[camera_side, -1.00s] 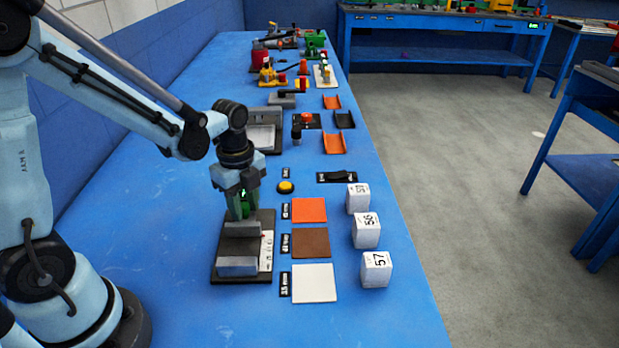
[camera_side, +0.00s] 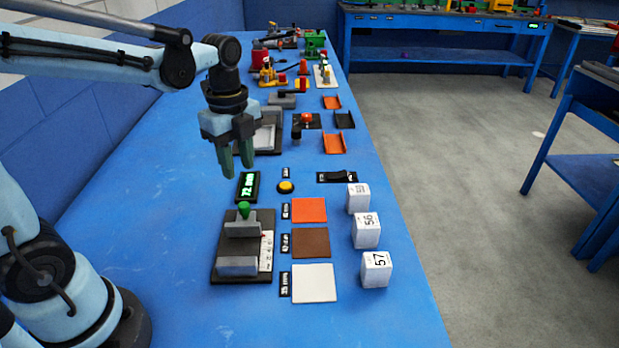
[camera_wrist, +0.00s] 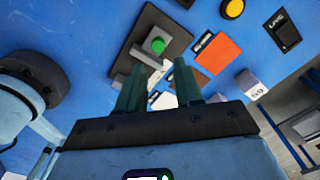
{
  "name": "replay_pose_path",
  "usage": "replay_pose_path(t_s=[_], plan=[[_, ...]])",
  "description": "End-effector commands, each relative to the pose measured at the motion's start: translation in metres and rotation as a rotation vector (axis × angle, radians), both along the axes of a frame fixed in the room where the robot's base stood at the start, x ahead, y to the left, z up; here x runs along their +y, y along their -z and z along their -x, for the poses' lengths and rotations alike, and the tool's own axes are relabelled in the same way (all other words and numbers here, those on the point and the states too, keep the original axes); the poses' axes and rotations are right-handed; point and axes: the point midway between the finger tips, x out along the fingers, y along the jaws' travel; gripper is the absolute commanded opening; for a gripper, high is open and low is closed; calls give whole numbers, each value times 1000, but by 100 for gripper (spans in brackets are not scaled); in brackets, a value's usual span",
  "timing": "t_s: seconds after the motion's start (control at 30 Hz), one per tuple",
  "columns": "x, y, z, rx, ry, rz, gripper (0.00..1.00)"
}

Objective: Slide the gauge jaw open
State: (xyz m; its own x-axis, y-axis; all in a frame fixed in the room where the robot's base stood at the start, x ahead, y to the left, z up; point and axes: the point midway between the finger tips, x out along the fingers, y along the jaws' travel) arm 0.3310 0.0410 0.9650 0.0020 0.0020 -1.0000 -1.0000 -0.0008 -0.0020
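The gauge is a black base plate (camera_side: 224,252) with two grey jaws lying across it. The far jaw (camera_side: 242,230) carries an upright green knob (camera_side: 244,210). The near jaw (camera_side: 237,266) is apart from it, with a gap between. The knob also shows from above in the wrist view (camera_wrist: 158,45). A black display (camera_side: 248,186) with green digits, seemingly starting 72, stands just behind the gauge. My gripper (camera_side: 238,173) is above and behind the knob, its green fingers apart, empty and pointing down. The fingers also show apart in the wrist view (camera_wrist: 158,78).
Orange (camera_side: 309,210), brown (camera_side: 311,243) and white (camera_side: 314,283) squares lie right of the gauge. Three numbered white blocks (camera_side: 367,231) stand near the right table edge. A yellow button (camera_side: 286,187) and black switch (camera_side: 337,177) lie behind. The table left of the gauge is clear.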

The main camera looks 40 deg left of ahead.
Motion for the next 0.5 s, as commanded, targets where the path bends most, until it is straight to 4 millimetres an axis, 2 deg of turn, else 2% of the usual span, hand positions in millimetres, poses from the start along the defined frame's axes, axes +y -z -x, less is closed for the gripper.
replay_pose_path(t_s=[0.2, 0.5], plan=[[0, -14, 0, 0, 0, 0, 35], [0, -15, 0, 0, 0, 0, 35]])
